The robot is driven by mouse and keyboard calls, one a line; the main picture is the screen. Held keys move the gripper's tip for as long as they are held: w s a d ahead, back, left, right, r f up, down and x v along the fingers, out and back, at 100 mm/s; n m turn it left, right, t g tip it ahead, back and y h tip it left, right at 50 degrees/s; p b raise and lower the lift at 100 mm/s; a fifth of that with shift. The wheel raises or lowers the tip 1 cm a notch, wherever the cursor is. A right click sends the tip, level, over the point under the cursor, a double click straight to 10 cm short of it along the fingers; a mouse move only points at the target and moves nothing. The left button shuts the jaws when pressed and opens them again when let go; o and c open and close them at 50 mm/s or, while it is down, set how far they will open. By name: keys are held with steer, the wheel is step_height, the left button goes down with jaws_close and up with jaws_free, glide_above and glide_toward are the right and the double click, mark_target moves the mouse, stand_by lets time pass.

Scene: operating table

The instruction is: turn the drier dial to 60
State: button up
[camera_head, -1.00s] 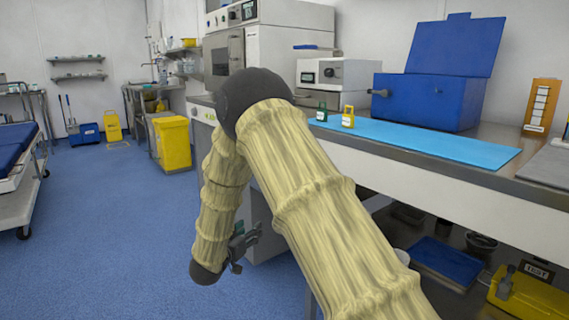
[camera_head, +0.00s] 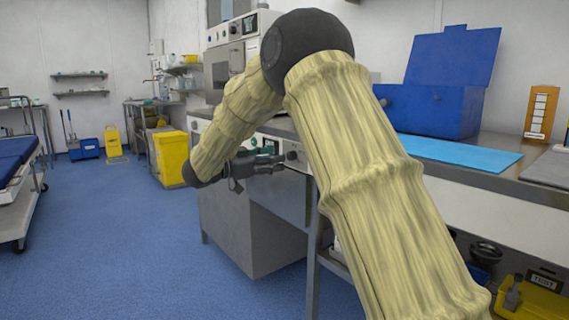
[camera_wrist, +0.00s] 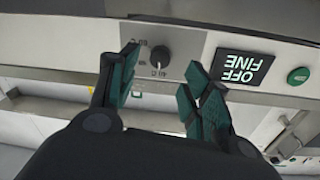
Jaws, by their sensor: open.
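The dark round dial (camera_wrist: 160,56) sits on the light front panel in the wrist view, with small numbers around it that are too small to read surely. A pale mark shows at its lower edge. My gripper (camera_wrist: 162,66) is open, and the dial appears between its green-padded fingertips. I see no clear contact. In the head view my gripper (camera_head: 278,160) is in front of the drier panel (camera_head: 305,165), fingers pointing right, near a dark knob (camera_head: 291,155) that looks like the dial.
A tilted display (camera_wrist: 241,67) reading OFF FINE and a green button (camera_wrist: 298,76) are right of the dial. A counter with a blue box (camera_head: 430,108) and light blue mat (camera_head: 460,153) is at right. A yellow bin (camera_head: 172,157) stands at left.

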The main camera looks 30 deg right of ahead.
mark_target(289, 156)
steer(key=shift+d+b, duration=0.8)
steer(key=shift+d, duration=1.65)
steer(key=c, duration=1)
